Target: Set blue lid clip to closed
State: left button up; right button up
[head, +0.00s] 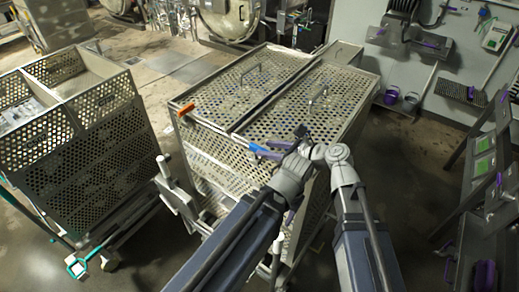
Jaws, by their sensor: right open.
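The blue lid clip (257,148) is at the near edge of the perforated metal lid (255,112) on the middle basket cart. It is small and partly crowded by my gripper, so I cannot tell whether it is open or closed. My right gripper (284,143) is open, just to the right of the blue clip, over the lid's near edge. I cannot tell whether a finger touches the clip. An orange clip (186,109) sits at the lid's left corner. My left gripper cannot be made out.
A second perforated basket cart (75,140) stands at the left, with a teal handle (77,268) low down. Lid handles (318,96) stick up from the lid. A rack with green panels (484,165) stands at the right. Floor (415,150) is clear between cart and rack.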

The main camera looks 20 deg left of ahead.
aim_at(260, 148)
jog(key=shift+b+x, duration=0.5)
jog(key=shift+x, duration=1.55)
grip_shut()
